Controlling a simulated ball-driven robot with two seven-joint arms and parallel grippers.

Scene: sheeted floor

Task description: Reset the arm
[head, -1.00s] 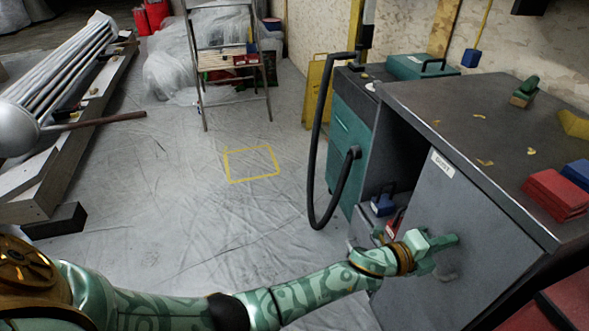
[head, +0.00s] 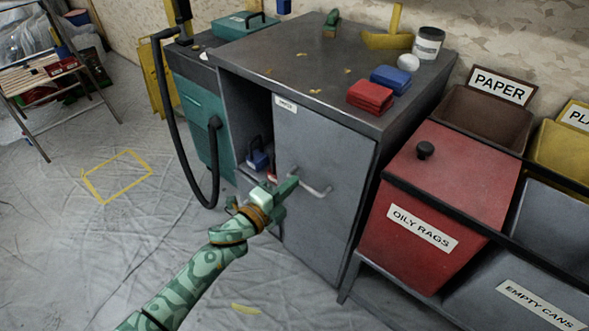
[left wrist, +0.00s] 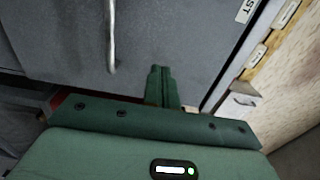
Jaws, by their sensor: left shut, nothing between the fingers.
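My left gripper (head: 288,188) is at the front of the grey cabinet (head: 322,160), to the left of its door handle (head: 316,190) in the head view. It also shows in the left wrist view (left wrist: 160,70), where its green fingers are together with nothing between them. In that view the handle (left wrist: 111,38) stands up and to the left of the fingertips, apart from them. I cannot tell how far the fingertips are from the door. My right gripper is in neither view.
An open cabinet bay holds a blue item (head: 257,161). Red cloths (head: 370,97) and blue cloths (head: 390,79) lie on the cabinet top. A red oily rags bin (head: 440,185) stands right of the cabinet. A black hose (head: 178,140) hangs at left. Sheeted floor is clear around the yellow square (head: 118,176).

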